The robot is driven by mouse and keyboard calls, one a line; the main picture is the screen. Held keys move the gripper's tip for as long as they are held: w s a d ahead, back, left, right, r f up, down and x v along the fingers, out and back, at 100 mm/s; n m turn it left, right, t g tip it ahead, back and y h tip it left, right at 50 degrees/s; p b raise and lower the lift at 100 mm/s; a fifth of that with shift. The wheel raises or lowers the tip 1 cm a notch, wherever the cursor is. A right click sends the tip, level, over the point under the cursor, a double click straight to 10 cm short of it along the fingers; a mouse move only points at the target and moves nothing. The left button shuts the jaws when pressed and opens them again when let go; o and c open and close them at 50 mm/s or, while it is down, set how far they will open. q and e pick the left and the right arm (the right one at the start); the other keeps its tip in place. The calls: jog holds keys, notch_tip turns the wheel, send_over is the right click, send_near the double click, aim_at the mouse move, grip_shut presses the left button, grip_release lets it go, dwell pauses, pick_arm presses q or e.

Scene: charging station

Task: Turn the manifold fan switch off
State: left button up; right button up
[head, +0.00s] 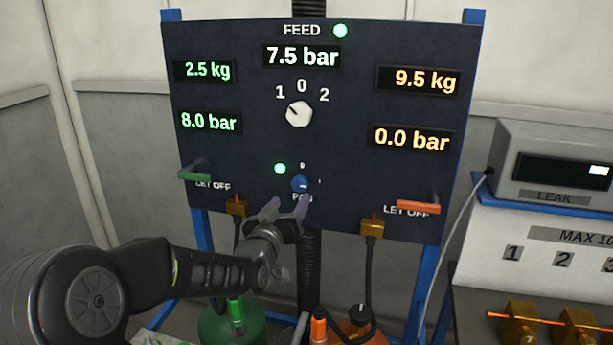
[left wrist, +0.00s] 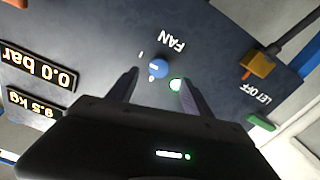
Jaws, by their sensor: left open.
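The fan switch is a small blue round knob (head: 300,184) low in the middle of the dark panel, with a 0 above it and a 1 to its right. Its pale mark seems to point right, toward the 1. The green lamp (head: 280,168) beside it is lit. The knob also shows in the left wrist view (left wrist: 158,69), under the upside-down word FAN. My left gripper (head: 288,206) is open and empty just below and in front of the knob. In the left wrist view its fingers stand on either side of the knob, seemingly short of it. My right gripper is not in view.
The dark panel (head: 240,150) also carries a white feed knob (head: 299,114), a green let-off handle (head: 194,176) and an orange one (head: 418,206). Brass fittings (head: 371,226) with hoses hang below. A leak meter (head: 560,165) stands at the right.

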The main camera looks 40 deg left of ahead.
aim_at(299, 186)
pick_arm(q)
jog(key=shift+r, duration=0.15)
jog(key=shift+p+x, duration=1.05)
jog(key=shift+x, duration=2.9)
grip_shut()
